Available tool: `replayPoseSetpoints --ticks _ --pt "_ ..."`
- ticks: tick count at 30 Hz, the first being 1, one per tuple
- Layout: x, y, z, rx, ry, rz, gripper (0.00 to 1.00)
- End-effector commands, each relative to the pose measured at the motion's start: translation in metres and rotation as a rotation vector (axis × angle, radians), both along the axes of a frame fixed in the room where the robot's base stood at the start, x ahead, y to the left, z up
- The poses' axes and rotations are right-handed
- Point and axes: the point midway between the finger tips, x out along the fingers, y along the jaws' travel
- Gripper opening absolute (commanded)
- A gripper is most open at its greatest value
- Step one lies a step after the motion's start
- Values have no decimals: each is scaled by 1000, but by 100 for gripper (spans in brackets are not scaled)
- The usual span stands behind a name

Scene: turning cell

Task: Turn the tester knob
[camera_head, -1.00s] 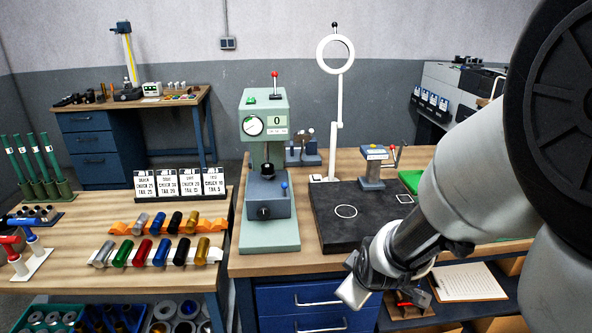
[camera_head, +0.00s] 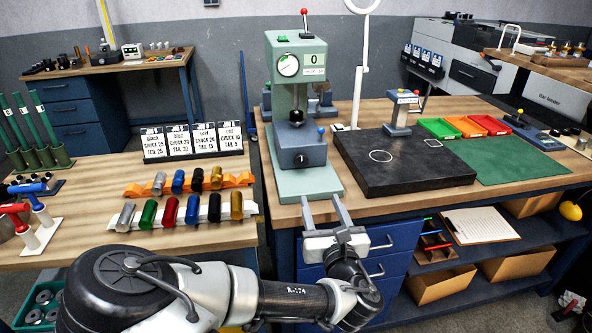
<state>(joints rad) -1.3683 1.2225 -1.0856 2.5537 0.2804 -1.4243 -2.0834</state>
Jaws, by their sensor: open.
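The tester (camera_head: 302,110) is a pale green machine on the bench, with a dial, a display reading 0 and a red-tipped lever on top. A dark knob (camera_head: 302,159) sits on the front of its grey lower block, above the green base plate (camera_head: 312,184). A blue-tipped handle (camera_head: 320,131) stands at that block's right. My gripper (camera_head: 326,205) is open and empty. Its two fingers point toward the tester at the front edge of the base plate, apart from the knob. Nothing hides the knob.
A black slab (camera_head: 402,172) lies right of the tester, with a small grey-blue device (camera_head: 402,112) behind it. Coloured cylinders lie in racks on the left table (camera_head: 100,217). Job cards (camera_head: 193,141) stand behind them. Blue drawers (camera_head: 400,240) are under the bench.

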Motion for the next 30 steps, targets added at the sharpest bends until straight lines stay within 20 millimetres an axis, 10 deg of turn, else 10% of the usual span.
replayPoseSetpoints --ticks 11,30 --pt "28 17 -4 -38 -35 32 51" --pt "151 52 3 -41 -29 30 51"
